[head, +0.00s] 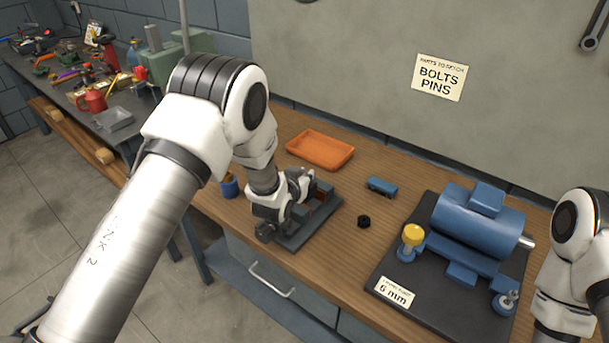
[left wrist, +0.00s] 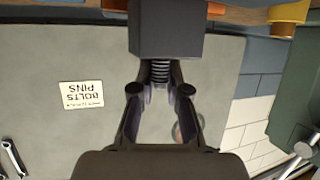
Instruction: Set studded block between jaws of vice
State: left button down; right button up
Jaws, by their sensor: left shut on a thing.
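The studded block (left wrist: 166,30) is a dark grey block with a ridged stud (left wrist: 160,72) at the top of the left wrist view. The stud points toward my left gripper (left wrist: 160,91), whose fingers are shut on it from both sides. In the head view my left gripper (head: 300,186) is at the vice (head: 312,228) on the bench. The vice has a dark grey base and reddish-brown parts near its jaws. My gripper and arm partly hide the jaws, so I cannot tell whether the block is between them. My right gripper is out of view; only its arm shows.
An orange tray (head: 320,150) stands behind the vice. A blue part (head: 381,187) and a small black piece (head: 364,221) lie to its right. A blue motor (head: 478,222) on a dark plate (head: 385,273) fills the bench's right. A blue container (head: 230,187) stands left.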

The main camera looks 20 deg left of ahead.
pick_arm(q)
jog(key=shift+f, duration=0.2)
jog(key=c, duration=1.1)
grip_release()
jog(key=shift+s+f, duration=0.1)
jog(key=shift+s, duration=0.05)
jog(key=shift+r+p, duration=2.3)
jog(key=shift+r, duration=1.8)
jog(key=shift+f, duration=0.1)
